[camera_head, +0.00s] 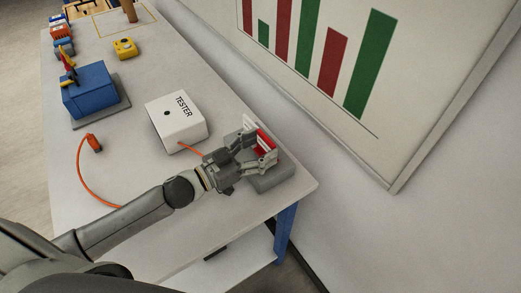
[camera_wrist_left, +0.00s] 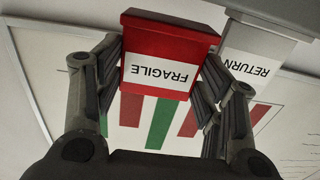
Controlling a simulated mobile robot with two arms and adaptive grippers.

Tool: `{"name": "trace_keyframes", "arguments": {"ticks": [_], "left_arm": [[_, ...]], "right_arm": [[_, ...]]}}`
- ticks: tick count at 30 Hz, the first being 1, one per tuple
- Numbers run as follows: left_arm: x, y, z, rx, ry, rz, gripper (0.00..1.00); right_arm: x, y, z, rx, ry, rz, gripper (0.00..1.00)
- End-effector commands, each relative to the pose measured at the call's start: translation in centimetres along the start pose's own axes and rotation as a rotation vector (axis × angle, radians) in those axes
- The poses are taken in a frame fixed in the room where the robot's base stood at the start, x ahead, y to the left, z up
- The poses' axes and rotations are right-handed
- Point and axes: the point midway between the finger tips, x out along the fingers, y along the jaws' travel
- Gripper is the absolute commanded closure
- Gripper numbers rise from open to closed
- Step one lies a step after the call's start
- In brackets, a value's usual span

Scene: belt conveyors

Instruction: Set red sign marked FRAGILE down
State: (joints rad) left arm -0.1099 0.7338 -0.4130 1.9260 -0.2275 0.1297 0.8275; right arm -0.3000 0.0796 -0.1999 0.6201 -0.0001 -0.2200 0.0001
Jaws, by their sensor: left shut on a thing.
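The red sign marked FRAGILE (camera_wrist_left: 168,48) is between the fingers of my left gripper (camera_head: 260,143) in the left wrist view, its white label upside down. In the head view only a red part of the sign (camera_head: 265,140) shows between the fingers, and the rest is hidden. My left gripper is shut on it near the right end of the white table (camera_head: 225,215), over or at a grey block (camera_head: 272,180). I cannot tell whether the sign touches the block. My right gripper is not in view.
A grey piece labelled RETURN (camera_wrist_left: 252,58) is close beside the red sign. A white TESTER box (camera_head: 177,122), an orange cable (camera_head: 82,172), a blue box (camera_head: 90,92) and a yellow device (camera_head: 124,48) are on the table. A wall chart (camera_head: 330,65) hangs behind.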

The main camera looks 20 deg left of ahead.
Motion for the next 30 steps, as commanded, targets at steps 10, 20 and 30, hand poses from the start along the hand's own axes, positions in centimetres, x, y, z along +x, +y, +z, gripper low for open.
{"name": "trace_keyframes", "arguments": {"ticks": [10,20,30], "left_arm": [[0.4,0.1,1.5,0.000,0.001,0.001,0.56],[0.4,0.1,2.0,0.000,0.000,0.001,0.35],[0.4,0.1,1.9,0.000,0.000,0.001,0.15]], "right_arm": [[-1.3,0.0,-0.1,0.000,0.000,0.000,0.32],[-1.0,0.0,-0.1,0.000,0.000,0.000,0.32],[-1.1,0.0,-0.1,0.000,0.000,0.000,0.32]]}}
